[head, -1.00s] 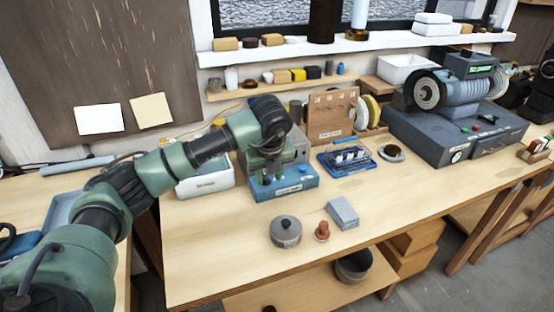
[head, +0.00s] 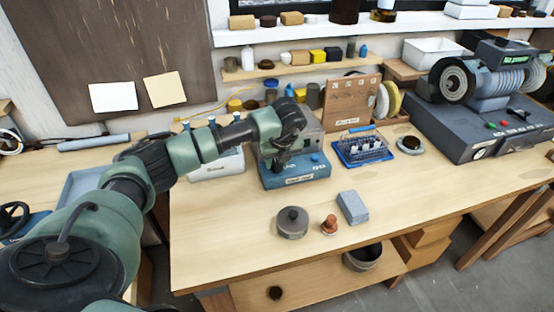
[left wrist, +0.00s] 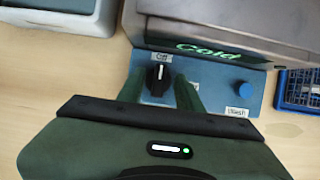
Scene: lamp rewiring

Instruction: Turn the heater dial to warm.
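The heater is a blue-based box (head: 310,172) with a grey metal upper part, at the back middle of the bench. In the left wrist view, its front panel (left wrist: 212,87) carries a black dial (left wrist: 158,79) with a white pointer mark, pointing up toward a small label that seems to read "Off". A green display (left wrist: 215,49) reads "cold". My left gripper (left wrist: 160,80) is open, with one finger on each side of the dial and gaps visible. Contact is not visible. In the head view the left gripper (head: 279,163) is over the heater's left front. My right gripper is out of view.
A blue button (left wrist: 242,88) is right of the dial. A blue wire basket (head: 361,149) stands right of the heater, a white box (head: 217,165) left.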

